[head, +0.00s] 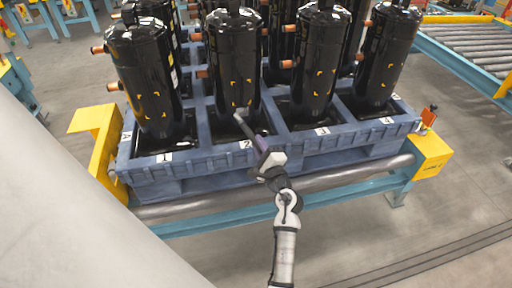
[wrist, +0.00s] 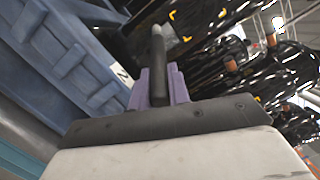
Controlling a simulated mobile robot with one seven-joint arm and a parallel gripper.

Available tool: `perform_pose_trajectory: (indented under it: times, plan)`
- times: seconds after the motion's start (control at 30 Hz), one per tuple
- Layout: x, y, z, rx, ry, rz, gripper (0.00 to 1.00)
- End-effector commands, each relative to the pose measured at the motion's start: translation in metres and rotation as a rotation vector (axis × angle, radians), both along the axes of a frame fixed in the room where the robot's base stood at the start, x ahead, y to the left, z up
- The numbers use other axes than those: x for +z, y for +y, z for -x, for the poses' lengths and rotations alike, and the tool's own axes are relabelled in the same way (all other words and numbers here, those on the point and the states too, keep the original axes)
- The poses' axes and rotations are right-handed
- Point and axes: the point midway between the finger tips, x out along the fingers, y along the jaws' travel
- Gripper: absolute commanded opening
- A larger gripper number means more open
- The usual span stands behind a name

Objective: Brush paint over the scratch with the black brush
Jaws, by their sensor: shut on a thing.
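My gripper (head: 265,155) is shut on the black brush (head: 244,127), which points up and to the left toward the compressors. In the wrist view the brush (wrist: 158,60) stands out between the purple fingers of the gripper (wrist: 158,88), with a pale tip. In the head view the brush tip is in front of the lower part of the black compressor (head: 236,70) behind label 2. Whether the tip touches the compressor I cannot tell. Yellow corner marks show on the compressors; no scratch can be made out clearly.
The compressors stand in a blue pallet (head: 215,155) with numbered slots along its front rim. The pallet rests on a roller conveyor (head: 350,180) with yellow end blocks (head: 432,157). Another roller conveyor (head: 470,50) is at the right. Open floor lies in front.

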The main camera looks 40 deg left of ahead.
Motion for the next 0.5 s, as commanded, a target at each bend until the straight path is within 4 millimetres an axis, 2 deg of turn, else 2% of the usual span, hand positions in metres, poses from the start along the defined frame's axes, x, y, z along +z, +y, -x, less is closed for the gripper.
perform_pose_trajectory:
  times: [0.03,0.1,0.5]
  plan:
    - [-0.001,-0.009,-0.009,-0.019,-0.003,-0.003,0.0]
    - [0.0,-0.013,-0.014,-0.018,-0.004,-0.003,0.0]
    - [-0.001,-0.026,-0.027,-0.016,-0.002,-0.004,0.0]
